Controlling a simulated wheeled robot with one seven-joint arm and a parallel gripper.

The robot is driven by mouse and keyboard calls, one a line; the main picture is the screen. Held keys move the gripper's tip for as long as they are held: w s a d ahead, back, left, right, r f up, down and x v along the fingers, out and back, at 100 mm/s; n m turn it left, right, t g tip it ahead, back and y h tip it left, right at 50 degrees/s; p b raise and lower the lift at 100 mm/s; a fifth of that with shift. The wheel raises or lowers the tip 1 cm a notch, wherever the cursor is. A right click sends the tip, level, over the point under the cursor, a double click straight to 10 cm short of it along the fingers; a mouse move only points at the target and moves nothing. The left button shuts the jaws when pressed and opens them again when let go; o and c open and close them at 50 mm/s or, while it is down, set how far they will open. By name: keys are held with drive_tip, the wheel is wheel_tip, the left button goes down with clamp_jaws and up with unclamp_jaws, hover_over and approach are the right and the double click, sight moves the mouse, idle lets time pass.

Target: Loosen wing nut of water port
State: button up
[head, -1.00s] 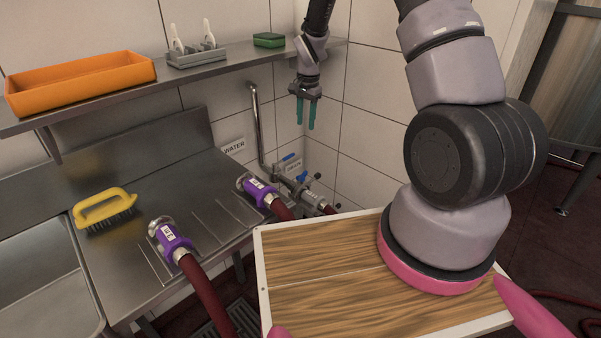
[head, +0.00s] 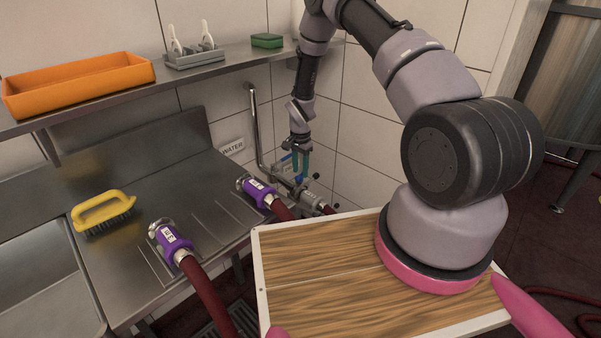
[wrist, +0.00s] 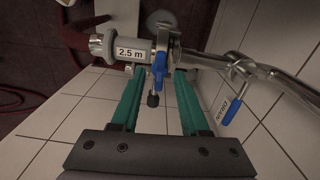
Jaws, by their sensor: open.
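My gripper (head: 301,172) is open in the head view, pointing down at the wall pipe fitting. In the wrist view its two green fingers (wrist: 155,95) stand apart. A blue piece that looks like the wing nut (wrist: 160,68), on a bolt with a black end (wrist: 153,99), lies in the gap between them; I cannot tell whether a finger touches it. It sits on a clamp ring (wrist: 163,35) beside a grey hose coupling labelled 2.5 m (wrist: 130,52). The WATER sign (head: 232,147) is on the wall left of the pipe.
A blue-handled valve (wrist: 238,75) sits close right of the fingers. Two purple-collared hose ends (head: 258,190) (head: 172,238) lie on the steel counter with a yellow brush (head: 103,210). A shelf (head: 120,94) above holds an orange tray (head: 80,84). A wooden-topped board (head: 320,300) is in front.

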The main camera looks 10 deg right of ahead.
drive_tip(key=shift+f, duration=0.8)
clamp_jaws()
